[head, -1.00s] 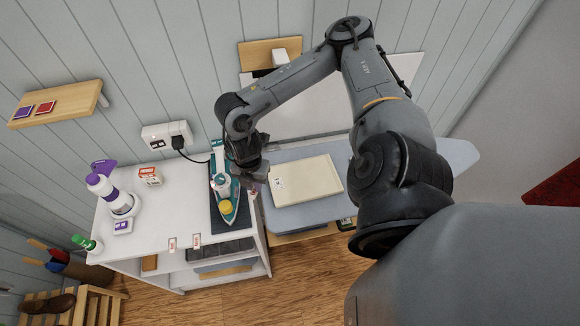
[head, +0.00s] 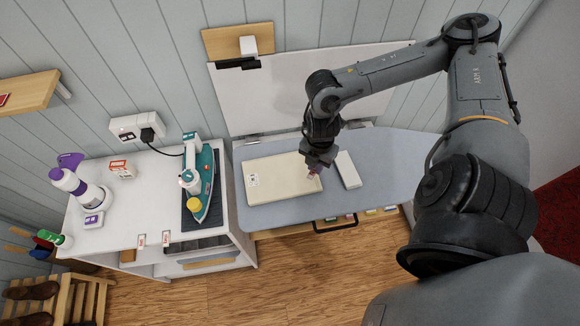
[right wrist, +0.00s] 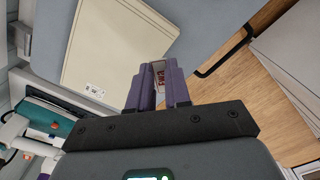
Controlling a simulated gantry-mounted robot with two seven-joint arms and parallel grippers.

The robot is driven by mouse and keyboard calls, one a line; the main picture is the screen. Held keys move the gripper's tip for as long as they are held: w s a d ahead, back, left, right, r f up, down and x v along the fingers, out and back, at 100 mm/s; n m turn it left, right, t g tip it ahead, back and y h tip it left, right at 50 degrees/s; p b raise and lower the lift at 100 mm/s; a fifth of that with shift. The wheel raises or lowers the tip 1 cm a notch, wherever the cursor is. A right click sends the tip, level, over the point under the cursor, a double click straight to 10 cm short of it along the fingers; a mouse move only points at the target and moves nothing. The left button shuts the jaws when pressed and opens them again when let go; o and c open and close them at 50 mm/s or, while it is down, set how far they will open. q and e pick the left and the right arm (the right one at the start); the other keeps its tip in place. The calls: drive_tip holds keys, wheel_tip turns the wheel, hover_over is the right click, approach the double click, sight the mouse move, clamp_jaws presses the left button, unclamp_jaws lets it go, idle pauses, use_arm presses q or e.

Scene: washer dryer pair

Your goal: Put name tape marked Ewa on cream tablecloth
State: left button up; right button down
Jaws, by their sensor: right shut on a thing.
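The cream tablecloth (head: 275,182) lies folded flat on the grey-blue ironing board (head: 390,165). A small printed white label (head: 253,180) is on its left part; it also shows in the right wrist view (right wrist: 95,90). My right gripper (head: 313,172) is over the tablecloth's right end. In the right wrist view its purple fingers (right wrist: 159,88) are shut on a small pale name tape (right wrist: 159,73) with reddish print, too small to read surely. I cannot tell whether the tape touches the cloth. My left gripper is not in view.
A white box (head: 347,170) lies on the board just right of the tablecloth. A teal iron (head: 207,185) stands on a dark mat on the white cabinet at left. The board's right part is clear.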

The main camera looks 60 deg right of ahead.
hover_over(289, 170)
wheel_tip(289, 170, down, 6)
drive_tip(key=shift+a+r, duration=0.1)
drive_tip(key=shift+r, duration=0.05)
drive_tip(key=shift+f, duration=2.05)
drive_tip(key=shift+f, duration=0.15)
drive_tip(key=c, duration=1.1)
unclamp_jaws()
